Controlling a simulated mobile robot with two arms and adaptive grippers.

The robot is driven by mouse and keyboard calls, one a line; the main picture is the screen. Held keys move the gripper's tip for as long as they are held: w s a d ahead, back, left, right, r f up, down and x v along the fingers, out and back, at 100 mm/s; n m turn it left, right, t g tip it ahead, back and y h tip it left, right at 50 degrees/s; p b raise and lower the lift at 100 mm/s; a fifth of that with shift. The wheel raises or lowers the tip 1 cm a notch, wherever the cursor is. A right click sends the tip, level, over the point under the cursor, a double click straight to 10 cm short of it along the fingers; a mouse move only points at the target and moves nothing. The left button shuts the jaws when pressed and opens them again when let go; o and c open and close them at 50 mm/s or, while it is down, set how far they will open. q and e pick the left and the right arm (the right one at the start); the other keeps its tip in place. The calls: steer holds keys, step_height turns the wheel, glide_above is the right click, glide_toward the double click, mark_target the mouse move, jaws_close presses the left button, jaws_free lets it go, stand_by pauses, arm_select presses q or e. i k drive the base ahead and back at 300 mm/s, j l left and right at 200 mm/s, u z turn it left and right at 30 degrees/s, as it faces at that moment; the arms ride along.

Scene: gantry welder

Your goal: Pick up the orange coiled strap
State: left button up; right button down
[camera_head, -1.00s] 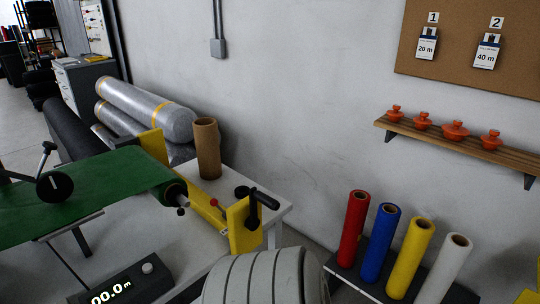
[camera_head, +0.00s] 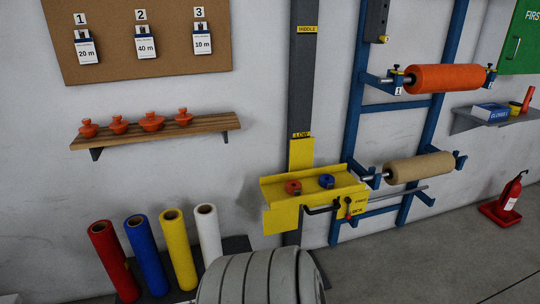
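A small orange-red coil (camera_head: 293,187), which may be the orange coiled strap, sits on the left part of a yellow tray-like carriage (camera_head: 280,220) on a dark upright post. A similar blue coil (camera_head: 326,181) sits just right of it. Both are small and their details are hard to tell. Neither of my grippers is in view.
A wooden shelf (camera_head: 220,123) holds several orange lidded objects (camera_head: 152,122). Red (camera_head: 113,260), blue (camera_head: 147,258), yellow and white rolls stand lower left. A blue rack (camera_head: 346,140) holds an orange roll (camera_head: 445,78) and a tan roll (camera_head: 420,168). Open floor (camera_head: 440,255) lies at right.

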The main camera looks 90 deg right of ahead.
mark_target(295, 187)
steer(key=z, duration=2.95)
steer(key=i+j+z, duration=0.1)
steer(key=i+j, duration=0.1)
steer(key=j, duration=0.1)
